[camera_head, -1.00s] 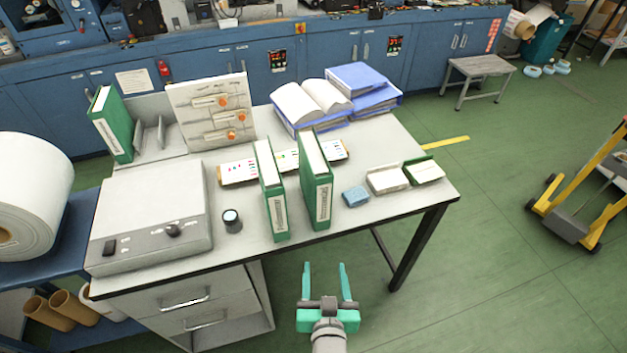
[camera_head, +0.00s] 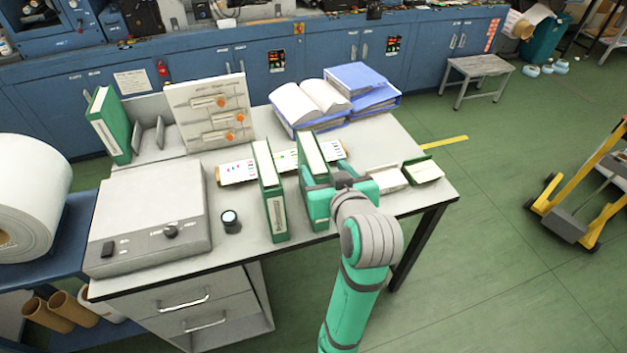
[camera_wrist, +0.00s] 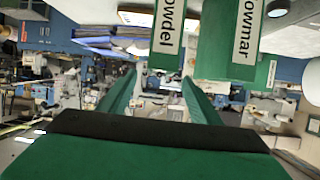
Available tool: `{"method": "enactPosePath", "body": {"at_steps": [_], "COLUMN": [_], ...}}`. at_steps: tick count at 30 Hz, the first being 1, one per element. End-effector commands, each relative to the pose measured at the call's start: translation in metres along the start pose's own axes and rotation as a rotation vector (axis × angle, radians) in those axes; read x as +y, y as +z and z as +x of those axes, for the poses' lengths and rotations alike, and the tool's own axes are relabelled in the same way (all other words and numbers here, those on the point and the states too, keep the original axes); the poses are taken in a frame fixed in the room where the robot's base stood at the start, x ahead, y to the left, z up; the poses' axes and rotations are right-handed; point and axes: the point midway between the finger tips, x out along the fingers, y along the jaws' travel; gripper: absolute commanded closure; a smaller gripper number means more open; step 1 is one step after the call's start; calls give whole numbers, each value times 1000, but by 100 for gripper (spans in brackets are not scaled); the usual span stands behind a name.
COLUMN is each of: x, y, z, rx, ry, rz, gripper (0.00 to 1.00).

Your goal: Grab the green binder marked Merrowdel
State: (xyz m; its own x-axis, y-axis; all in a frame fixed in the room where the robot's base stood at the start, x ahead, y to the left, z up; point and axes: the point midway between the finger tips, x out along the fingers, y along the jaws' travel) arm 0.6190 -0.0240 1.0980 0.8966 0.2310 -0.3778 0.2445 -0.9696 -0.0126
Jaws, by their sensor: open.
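Two green binders stand upright near the table's front edge. The right one (camera_head: 313,155) is partly covered by my gripper (camera_head: 325,182) in the head view. In the wrist view the binder with a label ending in "owdel" (camera_wrist: 168,62) lies ahead of my open fingers (camera_wrist: 160,80), roughly in line with the gap between them. The start of its label is cut off. The other binder (camera_head: 276,215), with a label ending in "owmar" (camera_wrist: 232,73), stands to its left in the head view. Whether the fingers touch a binder cannot be told.
Another green binder (camera_head: 112,130) leans at the back left. A grey device (camera_head: 150,215) and a dark cup (camera_head: 231,221) stand left. Blue binders (camera_head: 360,80) with an open book (camera_head: 310,98) are behind. A small green-edged box (camera_head: 424,171) lies right.

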Motion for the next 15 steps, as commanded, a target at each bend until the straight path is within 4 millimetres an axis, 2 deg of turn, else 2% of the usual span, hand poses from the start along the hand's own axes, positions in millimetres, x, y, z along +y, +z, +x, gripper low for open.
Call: {"method": "enactPosePath", "body": {"at_steps": [1,6,15], "x": [0,0,0], "y": [-7,-14,-14], "z": [-2,0,41], "rx": [1,-6,-8], "ry": [-4,-13,-13], "rz": [-7,-18,-17], "gripper": [42,42,42]}}
